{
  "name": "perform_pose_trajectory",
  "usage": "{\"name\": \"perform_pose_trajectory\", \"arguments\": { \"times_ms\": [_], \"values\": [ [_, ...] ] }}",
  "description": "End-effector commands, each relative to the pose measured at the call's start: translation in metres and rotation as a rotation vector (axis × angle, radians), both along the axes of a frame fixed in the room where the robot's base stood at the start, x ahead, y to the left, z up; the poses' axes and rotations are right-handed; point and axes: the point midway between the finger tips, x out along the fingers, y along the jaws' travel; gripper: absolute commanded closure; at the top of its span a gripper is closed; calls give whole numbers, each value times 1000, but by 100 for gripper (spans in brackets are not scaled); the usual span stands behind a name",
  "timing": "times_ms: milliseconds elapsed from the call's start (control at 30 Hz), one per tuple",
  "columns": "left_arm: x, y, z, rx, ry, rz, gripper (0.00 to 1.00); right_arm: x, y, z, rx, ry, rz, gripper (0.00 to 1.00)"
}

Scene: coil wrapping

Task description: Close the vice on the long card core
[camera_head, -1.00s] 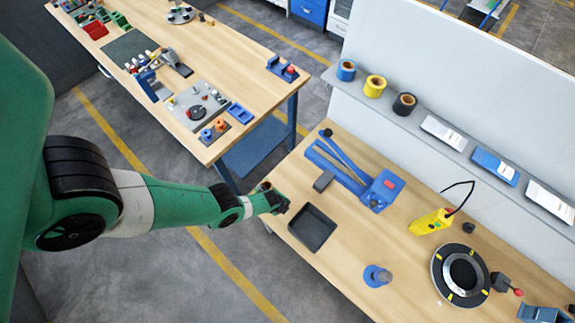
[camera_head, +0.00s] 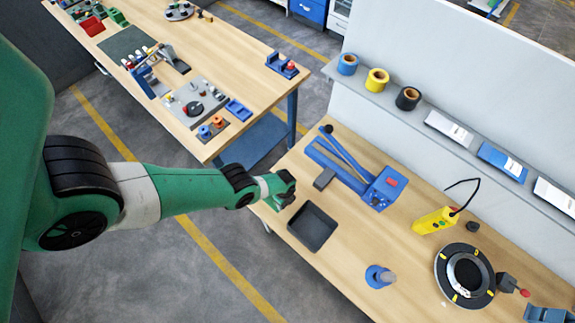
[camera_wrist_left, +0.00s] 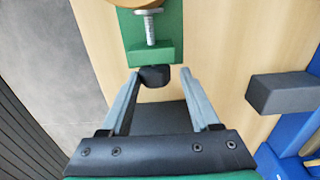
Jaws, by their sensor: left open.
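The left wrist view shows a green vice (camera_wrist_left: 153,52) on the wooden bench, with a metal screw (camera_wrist_left: 150,28) and a black knob (camera_wrist_left: 153,77) at its near end. A tan rounded piece (camera_wrist_left: 145,3), perhaps the card core, is cut off at the top edge. My left gripper (camera_wrist_left: 159,75) is open, with one finger on each side of the knob; I cannot tell whether they touch it. In the head view my left gripper (camera_head: 284,190) is at the bench's left edge, where its green blends with the vice. My right gripper is not in view.
A dark tray (camera_head: 312,228) and a dark grey block (camera_head: 324,179) are close to the left gripper. A blue device (camera_head: 380,190) stands behind them. A blue stand (camera_head: 379,276), a yellow tool (camera_head: 435,220) and a black ring (camera_head: 464,276) are further right.

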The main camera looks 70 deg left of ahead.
Motion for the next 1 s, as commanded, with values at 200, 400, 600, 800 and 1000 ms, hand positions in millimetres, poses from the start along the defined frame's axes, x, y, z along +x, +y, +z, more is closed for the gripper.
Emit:
{"name": "perform_pose_trajectory", "arguments": {
  "times_ms": [200,400,600,800,1000],
  "values": [
    [-10,-6,3,126,-196,-3,38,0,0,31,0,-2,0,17],
    [-8,-5,1,158,-250,0,38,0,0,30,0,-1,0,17],
    [-11,-6,-1,176,-272,-2,38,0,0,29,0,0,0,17],
    [-16,-11,-10,282,-445,-7,38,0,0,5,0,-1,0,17],
    [-16,-10,-4,328,-518,-3,38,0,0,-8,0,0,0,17]
  ]
}}
